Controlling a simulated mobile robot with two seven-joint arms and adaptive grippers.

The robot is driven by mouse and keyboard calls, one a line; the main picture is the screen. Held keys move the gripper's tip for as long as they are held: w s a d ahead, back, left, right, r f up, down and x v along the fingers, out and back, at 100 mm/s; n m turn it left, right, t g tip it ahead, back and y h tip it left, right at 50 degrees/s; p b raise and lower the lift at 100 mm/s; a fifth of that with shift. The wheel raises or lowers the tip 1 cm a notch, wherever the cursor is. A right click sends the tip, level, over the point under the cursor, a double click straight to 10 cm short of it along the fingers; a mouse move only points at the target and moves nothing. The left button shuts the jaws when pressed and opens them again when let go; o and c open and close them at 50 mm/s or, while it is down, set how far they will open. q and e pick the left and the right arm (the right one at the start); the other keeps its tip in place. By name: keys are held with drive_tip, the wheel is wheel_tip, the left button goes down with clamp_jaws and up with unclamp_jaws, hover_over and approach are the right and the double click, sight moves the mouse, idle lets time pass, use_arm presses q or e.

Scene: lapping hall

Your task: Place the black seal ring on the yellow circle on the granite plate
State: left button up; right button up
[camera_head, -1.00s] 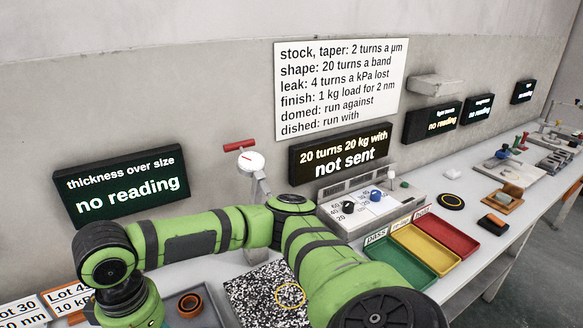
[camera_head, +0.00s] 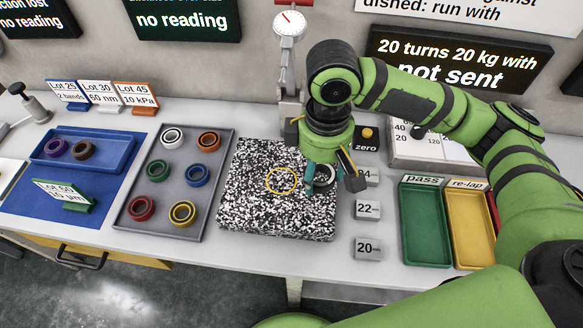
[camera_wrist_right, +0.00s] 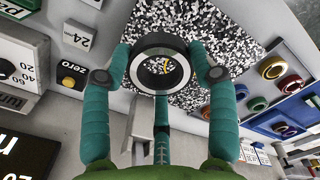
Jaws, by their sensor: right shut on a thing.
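The black seal ring (camera_head: 325,183) is held in my right gripper (camera_head: 328,178), over the right edge of the speckled granite plate (camera_head: 275,222). In the right wrist view the black seal ring (camera_wrist_right: 160,42) sits between the two teal fingertips, which press its outer sides. The yellow circle (camera_head: 281,195) is drawn on the plate, left of the gripper and clear of objects. A bit of yellow line shows through the ring's hole in the wrist view. The ring appears above the plate; the exact gap cannot be told. My left gripper is not in view.
A grey tray (camera_head: 127,219) of several coloured rings lies left of the plate. A dial gauge stand (camera_head: 290,75) rises behind it. The plate's left part is bare.

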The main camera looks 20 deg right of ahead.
drive_tip(key=a+n, duration=0.1)
drive_tip(key=n, duration=0.2)
drive_tip(key=n+p, duration=0.2)
drive_tip(key=n, duration=0.9)
hover_over(281, 180)
wheel_tip(281, 180, down, 6)
drive_tip(key=shift+s+f, duration=0.15)
drive_tip(key=shift+f, duration=0.1)
wheel_tip(281, 180, down, 4)
drive_tip(key=shift+r+p, duration=0.15)
drive_tip(key=shift+p, duration=0.35)
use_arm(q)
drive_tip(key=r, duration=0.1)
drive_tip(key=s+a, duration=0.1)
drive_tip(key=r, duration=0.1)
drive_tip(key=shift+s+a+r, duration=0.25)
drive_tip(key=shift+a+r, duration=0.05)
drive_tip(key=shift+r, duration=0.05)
use_arm(e)
drive_tip(key=shift+f, duration=0.25)
drive_tip(key=shift+f, duration=0.15)
drive_tip(key=o, duration=1.2)
